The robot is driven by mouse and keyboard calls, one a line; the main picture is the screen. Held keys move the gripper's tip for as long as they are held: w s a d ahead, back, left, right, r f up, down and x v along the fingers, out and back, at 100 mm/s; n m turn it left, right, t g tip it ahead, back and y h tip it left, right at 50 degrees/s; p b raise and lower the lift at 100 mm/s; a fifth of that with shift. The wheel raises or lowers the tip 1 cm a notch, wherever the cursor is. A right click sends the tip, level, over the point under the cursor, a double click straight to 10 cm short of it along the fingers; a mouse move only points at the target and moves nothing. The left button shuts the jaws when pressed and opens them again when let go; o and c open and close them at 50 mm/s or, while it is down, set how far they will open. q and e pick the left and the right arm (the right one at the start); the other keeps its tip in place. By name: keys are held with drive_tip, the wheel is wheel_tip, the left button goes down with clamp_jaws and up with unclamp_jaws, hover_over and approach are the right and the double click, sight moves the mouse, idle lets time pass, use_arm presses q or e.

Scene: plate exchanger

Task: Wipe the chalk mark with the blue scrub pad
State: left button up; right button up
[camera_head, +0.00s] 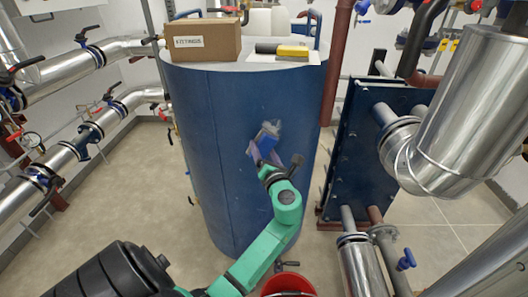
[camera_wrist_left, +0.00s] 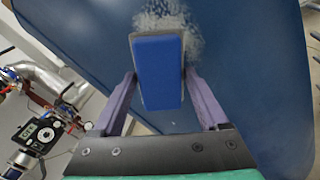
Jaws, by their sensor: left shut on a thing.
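The blue scrub pad (camera_head: 268,133) is held upright in front of the dark blue tank (camera_head: 220,170). It also shows in the left wrist view (camera_wrist_left: 158,75), between the two purple fingers of my left gripper (camera_wrist_left: 160,78). In the head view, my left gripper (camera_head: 261,149) is at the tank's front, shut on the pad. The whitish chalk mark (camera_wrist_left: 194,44) is a smeared patch on the tank wall around the pad's far end; the pad hides part of it. The pad appears against the wall, but I cannot tell if it touches. My right gripper is not in view.
On the tank top are a cardboard box (camera_head: 205,41) marked FITTINGS and a yellow-and-black item (camera_head: 292,51). A plate exchanger (camera_head: 360,150) and a thick silver pipe (camera_head: 450,110) stand right. Silver pipes (camera_head: 75,150) run left. A red bucket (camera_head: 288,284) is below my arm.

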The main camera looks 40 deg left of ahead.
use_arm(q)
drive_tip(key=shift+x, duration=1.1)
